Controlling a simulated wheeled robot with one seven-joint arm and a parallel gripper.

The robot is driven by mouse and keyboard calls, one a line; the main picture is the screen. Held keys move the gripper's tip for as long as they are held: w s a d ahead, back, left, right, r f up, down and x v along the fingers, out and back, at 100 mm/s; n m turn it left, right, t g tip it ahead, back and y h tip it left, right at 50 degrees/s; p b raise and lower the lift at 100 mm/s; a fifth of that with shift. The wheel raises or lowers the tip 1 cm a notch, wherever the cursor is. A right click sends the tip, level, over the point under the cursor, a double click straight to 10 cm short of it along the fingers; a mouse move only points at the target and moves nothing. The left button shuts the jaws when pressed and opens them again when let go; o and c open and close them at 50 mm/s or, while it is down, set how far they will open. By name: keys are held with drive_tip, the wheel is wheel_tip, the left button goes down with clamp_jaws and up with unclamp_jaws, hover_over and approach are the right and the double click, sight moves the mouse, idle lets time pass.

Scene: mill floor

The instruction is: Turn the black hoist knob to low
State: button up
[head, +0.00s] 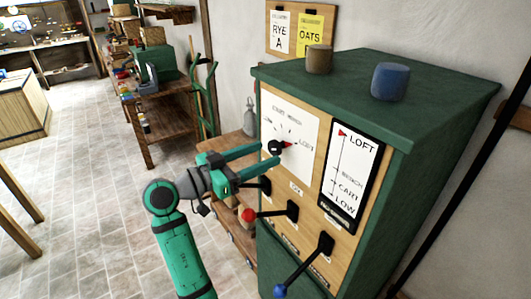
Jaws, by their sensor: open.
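The black hoist knob (275,148) sits on a white dial plate (292,120) on the front of a green cabinet (420,140). A black-framed indicator (352,178) to the right reads LOFT, BENCH, CART and LOW from top to bottom, with a red marker at LOFT.
Below the dial are levers: one with a red ball (249,215), one with a blue ball (280,290), and a black one close under my gripper. A brown cylinder (319,59) and a blue one (390,82) stand on the cabinet.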

drive_tip(key=shift+x, duration=1)
drive_tip(key=shift+w, duration=0.1)
drive_tip(key=c, duration=1)
drive_tip(key=shift+c, duration=0.2)
